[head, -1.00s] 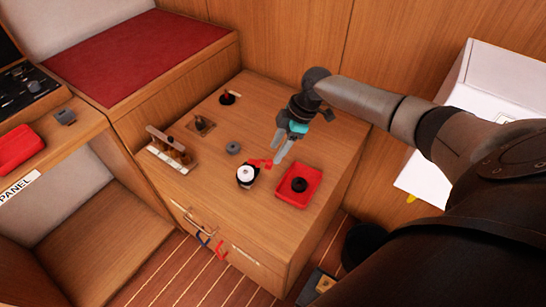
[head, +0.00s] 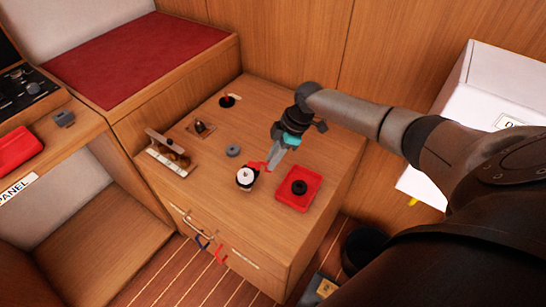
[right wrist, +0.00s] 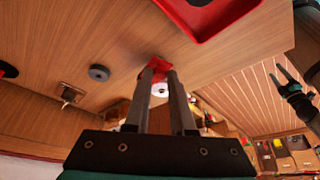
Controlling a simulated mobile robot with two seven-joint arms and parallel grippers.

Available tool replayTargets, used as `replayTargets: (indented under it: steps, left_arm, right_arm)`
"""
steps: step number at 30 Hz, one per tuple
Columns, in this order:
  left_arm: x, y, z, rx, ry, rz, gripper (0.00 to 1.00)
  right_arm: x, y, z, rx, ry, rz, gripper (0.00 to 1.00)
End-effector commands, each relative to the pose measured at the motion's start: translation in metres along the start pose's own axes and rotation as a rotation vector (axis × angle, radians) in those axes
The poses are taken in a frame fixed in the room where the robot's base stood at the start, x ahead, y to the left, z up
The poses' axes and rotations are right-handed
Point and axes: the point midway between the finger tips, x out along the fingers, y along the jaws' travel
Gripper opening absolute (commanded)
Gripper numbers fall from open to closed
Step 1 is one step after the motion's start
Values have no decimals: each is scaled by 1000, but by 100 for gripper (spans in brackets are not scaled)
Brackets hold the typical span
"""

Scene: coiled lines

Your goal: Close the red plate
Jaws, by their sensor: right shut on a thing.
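A small red plate (head: 255,166) sits beside a black round holder with a white top (head: 245,177) on the wooden cabinet top. My right gripper (head: 269,166) reaches down to it from the upper right and is shut on its right end. In the right wrist view the red plate (right wrist: 157,65) shows between the fingertips, with the white top just behind. The fingers hide part of the plate. My left gripper (right wrist: 281,75) shows only in the right wrist view, at the right edge, its fingers apart and empty, away from the cabinet top.
A red tray (head: 285,201) with a black ring (head: 299,187) lies right of the holder. A grey ring (head: 233,151), a wooden rack (head: 165,157) and small fittings stand to the left and behind. The cabinet's front edge is near the holder.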

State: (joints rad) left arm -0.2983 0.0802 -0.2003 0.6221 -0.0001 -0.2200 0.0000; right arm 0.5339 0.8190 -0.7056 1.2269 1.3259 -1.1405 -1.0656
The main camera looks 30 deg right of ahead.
Motion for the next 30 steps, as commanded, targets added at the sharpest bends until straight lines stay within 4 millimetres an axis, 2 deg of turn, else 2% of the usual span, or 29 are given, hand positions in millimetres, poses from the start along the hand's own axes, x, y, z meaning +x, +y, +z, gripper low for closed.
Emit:
replayTargets:
  steps: [2, 17, 23, 30]
  left_arm:
    - [0, 0, 0, 0, -1, 0, 67]
    - [-4, 0, 2, 0, -4, 0, 67]
    - [-20, 0, 0, 0, -4, 0, 67]
    - [-57, -1, -2, 0, -5, 0, 67]
  right_arm:
    - [0, 0, 0, 0, 0, 0, 0]
    - [-1, -1, 0, 12, -1, 4, 0]
    - [-2, -6, -3, 73, 0, 28, 0]
    - [-3, -16, -10, 231, 1, 91, 0]
